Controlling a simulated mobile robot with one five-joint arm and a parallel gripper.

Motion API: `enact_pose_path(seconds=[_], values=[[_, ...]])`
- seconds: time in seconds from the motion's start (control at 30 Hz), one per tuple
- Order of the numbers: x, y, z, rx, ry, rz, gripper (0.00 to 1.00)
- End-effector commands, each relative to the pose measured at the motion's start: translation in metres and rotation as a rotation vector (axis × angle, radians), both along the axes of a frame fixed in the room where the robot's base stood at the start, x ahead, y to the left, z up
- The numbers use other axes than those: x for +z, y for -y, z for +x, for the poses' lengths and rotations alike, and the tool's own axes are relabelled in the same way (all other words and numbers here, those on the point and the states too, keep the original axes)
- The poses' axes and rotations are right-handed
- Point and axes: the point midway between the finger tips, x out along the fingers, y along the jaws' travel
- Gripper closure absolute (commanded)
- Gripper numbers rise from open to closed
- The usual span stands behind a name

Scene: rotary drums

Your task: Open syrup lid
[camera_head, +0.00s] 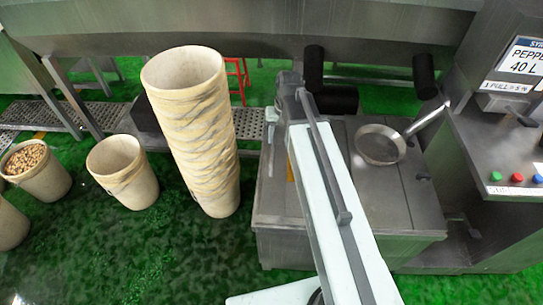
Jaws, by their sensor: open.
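A steel cabinet (405,200) with flat top panels stands in the middle right. Its top looks closed, with a small dark handle (423,178) near the right edge. No label reading syrup shows, so I cannot be sure which panel is the syrup lid. My white and grey arm reaches up across the cabinet's left part and hides some of it. My gripper (273,116) is at the arm's far end, by the cabinet's back left corner. It is small and partly hidden, appears empty, and contact with the cabinet cannot be told.
A steel pan (380,145) rests on the cabinet top. Black cylinders (314,70) stand behind. A tall stack of tan buckets (200,130) is left of my arm, with single buckets (122,172) farther left. A control panel (515,178) is at right. Green floor lies open at front left.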

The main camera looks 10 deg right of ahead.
Motion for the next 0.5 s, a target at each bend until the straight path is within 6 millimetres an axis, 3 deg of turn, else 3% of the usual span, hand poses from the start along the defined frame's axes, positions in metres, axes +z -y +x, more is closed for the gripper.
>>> enact_pose_path(seconds=[0.03,0.2,0.5], values=[[-0.037,0.006,0.029,-0.038,0.003,0.023,0.59],[-0.061,0.015,0.067,-0.127,0.01,0.081,0.59],[-0.065,0.014,0.07,-0.139,0.011,0.09,0.59]])
